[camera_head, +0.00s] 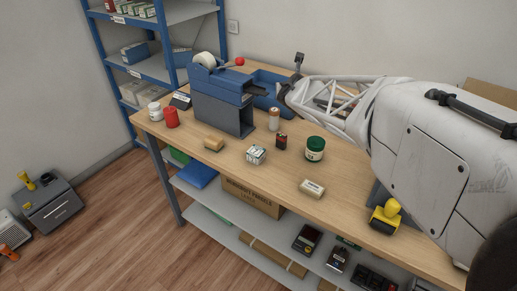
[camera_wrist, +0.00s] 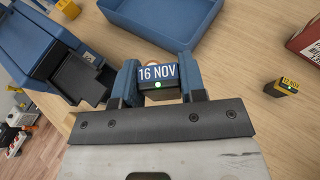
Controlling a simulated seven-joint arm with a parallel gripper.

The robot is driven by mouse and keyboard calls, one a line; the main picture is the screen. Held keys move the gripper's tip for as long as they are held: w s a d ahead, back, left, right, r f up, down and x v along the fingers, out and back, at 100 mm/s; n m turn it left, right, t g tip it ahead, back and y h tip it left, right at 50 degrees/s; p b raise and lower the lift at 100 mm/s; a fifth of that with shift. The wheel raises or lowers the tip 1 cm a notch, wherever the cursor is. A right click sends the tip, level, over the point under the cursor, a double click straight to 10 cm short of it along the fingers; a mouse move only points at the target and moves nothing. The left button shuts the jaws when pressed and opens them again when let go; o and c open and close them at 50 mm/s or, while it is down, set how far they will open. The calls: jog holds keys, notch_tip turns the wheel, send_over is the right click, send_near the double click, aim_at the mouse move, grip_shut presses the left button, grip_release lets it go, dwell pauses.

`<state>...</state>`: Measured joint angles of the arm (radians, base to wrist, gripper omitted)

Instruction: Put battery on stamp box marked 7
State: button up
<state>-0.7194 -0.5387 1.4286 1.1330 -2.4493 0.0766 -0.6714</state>
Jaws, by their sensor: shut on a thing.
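A white and orange cylinder (camera_head: 274,118) and a red and black block (camera_head: 281,142) stand on the table; I cannot tell which is the battery. No 7 is readable.
A blue and grey machine (camera_head: 223,95) stands left of my gripper, with a blue tray (camera_wrist: 190,38) beyond it. A green jar (camera_head: 315,149), a small carton (camera_head: 256,154), a pale block (camera_head: 312,188) and a yellow-handled stamp (camera_head: 386,214) are on the table. My arm hides the table's right rear.

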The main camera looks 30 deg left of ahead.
jog(key=shift+s+d+f, duration=0.1)
jog(key=shift+s+f, duration=0.15)
jog(key=shift+s, duration=0.2)
jog(key=shift+a+r, duration=0.35)
dwell(0.6)
jog(key=shift+w+a+r+m+h, duration=0.2)
jog(key=shift+a+r+m+h, duration=0.35)
jog(key=shift+r, duration=0.25)
jog(key=s+f+m+t+h, duration=0.1)
jog(key=s+f+m+h, duration=0.2)
jog(key=s+m+h, duration=0.2)
jog(key=s+a+f+m+h, duration=0.1)
jog(key=s+f+m+h, duration=0.1)
jog(key=s+m+h, duration=0.4)
jog(key=s+h, duration=0.1)
jog(key=s, duration=0.2)
jog(key=shift+s+f+t, duration=0.15)
jog(key=shift+f+t, duration=0.25)
dwell(0.6)
jog(key=shift+f, duration=0.1)
jog(key=shift+f, duration=1.9)
